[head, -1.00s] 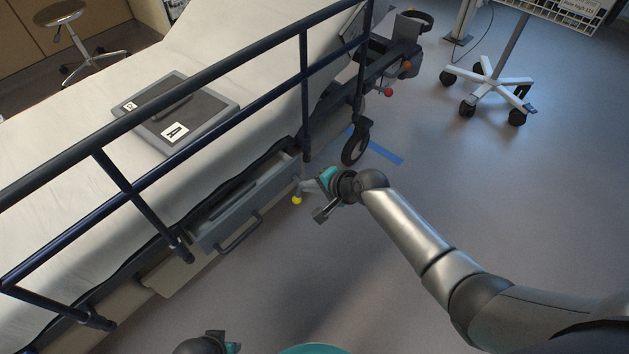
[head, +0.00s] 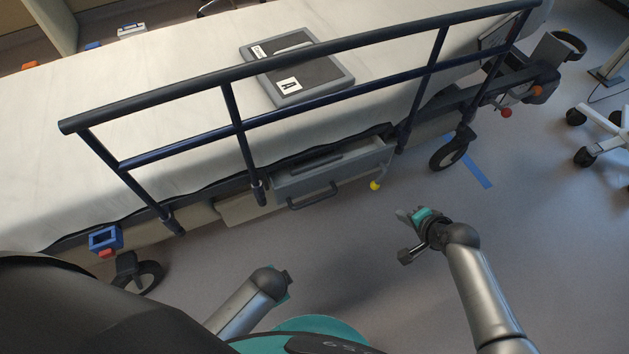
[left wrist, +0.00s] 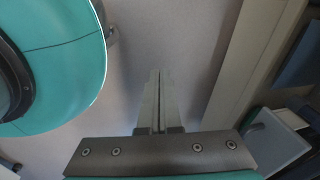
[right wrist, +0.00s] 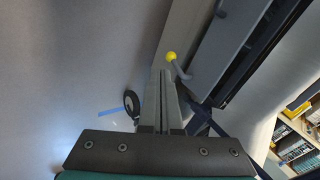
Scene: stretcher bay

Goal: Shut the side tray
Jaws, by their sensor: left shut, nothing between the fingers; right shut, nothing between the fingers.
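The side tray (head: 345,178) is a grey drawer under the side rail of the stretcher, with a dark bar handle (head: 313,198) on its front. It stands out from the stretcher's side, and part of its inside shows from above. My right gripper (head: 403,215) is shut and empty, to the right of the tray and apart from it. In the right wrist view the tray (right wrist: 222,50) lies beyond the shut fingers (right wrist: 162,75), up and to the right. My left gripper (head: 287,283) is low in the head view, below the handle; its fingers (left wrist: 157,75) are shut and empty.
A yellow-tipped lever (head: 376,185) hangs by the tray's right end. The dark side rail (head: 300,57) runs above the tray. A caster (head: 450,152) stands at the right and another (head: 140,278) at the left. The floor (head: 370,260) before the tray is clear.

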